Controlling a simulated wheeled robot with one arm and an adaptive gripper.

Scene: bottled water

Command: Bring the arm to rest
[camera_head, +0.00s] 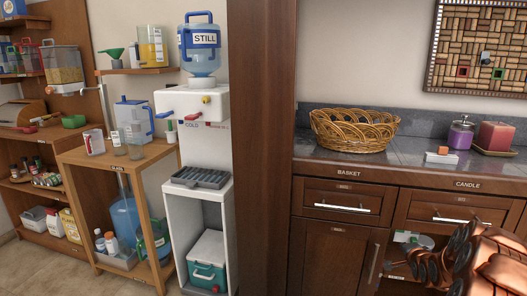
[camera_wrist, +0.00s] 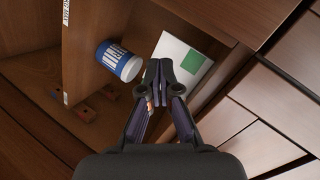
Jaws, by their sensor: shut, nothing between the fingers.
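My gripper (camera_wrist: 158,68) is shut and empty in the wrist view. Its two dark fingers meet at the tips, in front of a wooden shelf opening. In the head view my brown jointed arm shows at the lower right, in front of the cabinet under the counter. It looks folded, and part of it runs out of the picture. I cannot make out the fingertips clearly there.
In the wrist view a blue-and-white tub (camera_wrist: 119,61) and a white box with a green patch (camera_wrist: 184,60) lie beyond the fingertips. In the head view a wicker basket (camera_head: 353,131) stands on the counter (camera_head: 404,152) beside a wooden pillar (camera_head: 262,150).

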